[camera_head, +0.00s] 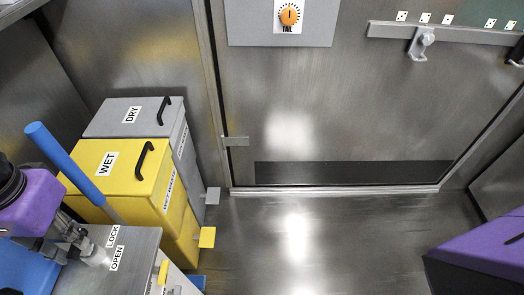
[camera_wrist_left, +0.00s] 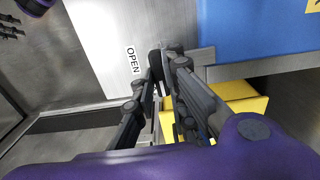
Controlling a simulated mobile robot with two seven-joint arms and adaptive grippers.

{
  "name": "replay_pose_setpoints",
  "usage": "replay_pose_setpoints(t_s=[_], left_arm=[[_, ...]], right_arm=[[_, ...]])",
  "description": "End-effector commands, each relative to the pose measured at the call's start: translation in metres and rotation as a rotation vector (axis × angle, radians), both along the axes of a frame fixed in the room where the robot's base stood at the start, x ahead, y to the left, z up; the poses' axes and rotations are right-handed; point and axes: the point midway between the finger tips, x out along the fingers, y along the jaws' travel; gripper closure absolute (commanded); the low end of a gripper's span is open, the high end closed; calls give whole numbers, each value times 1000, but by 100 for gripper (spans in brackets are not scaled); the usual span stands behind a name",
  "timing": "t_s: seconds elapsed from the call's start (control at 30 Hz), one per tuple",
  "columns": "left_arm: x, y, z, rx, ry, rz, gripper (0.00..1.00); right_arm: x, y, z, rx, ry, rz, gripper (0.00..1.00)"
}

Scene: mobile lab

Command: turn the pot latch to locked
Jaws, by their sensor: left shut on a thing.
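My left gripper (camera_head: 86,244) comes in from the left over the metal top beside the LOCK label (camera_head: 113,236) and OPEN label (camera_head: 117,258). In the left wrist view its fingers (camera_wrist_left: 166,68) come together near the OPEN label (camera_wrist_left: 132,60). They are shut on a small part, apparently the pot latch, which they mostly hide; its angle cannot be told. Dark jointed parts (camera_wrist_left: 10,24) at the upper left of the wrist view may be my right gripper; they are too small and cut off to judge.
A yellow WET bin (camera_head: 118,175) and grey DRY bin (camera_head: 131,114) stand behind the metal top. A blue-handled lever (camera_head: 65,160) leans close to my left gripper. A steel door with an orange dial (camera_head: 289,15) is at the back. The floor (camera_head: 320,235) is clear.

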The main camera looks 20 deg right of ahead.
Motion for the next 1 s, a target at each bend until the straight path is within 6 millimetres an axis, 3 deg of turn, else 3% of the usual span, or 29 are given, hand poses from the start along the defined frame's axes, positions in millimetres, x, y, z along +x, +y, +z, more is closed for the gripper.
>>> replay_pose_setpoints(t_s=[0.63,0.67,0.8,1.0], left_arm=[[1,0,1,0,-3,-52,100],[1,0,1,0,-3,-52,85],[1,0,1,0,-2,-51,69],[0,0,0,0,-1,-50,69]], right_arm=[[2,2,-5,3,-1,3,69],[2,2,-5,3,-1,3,69],[3,2,-5,3,-2,3,69],[3,2,-5,3,-2,3,69]])
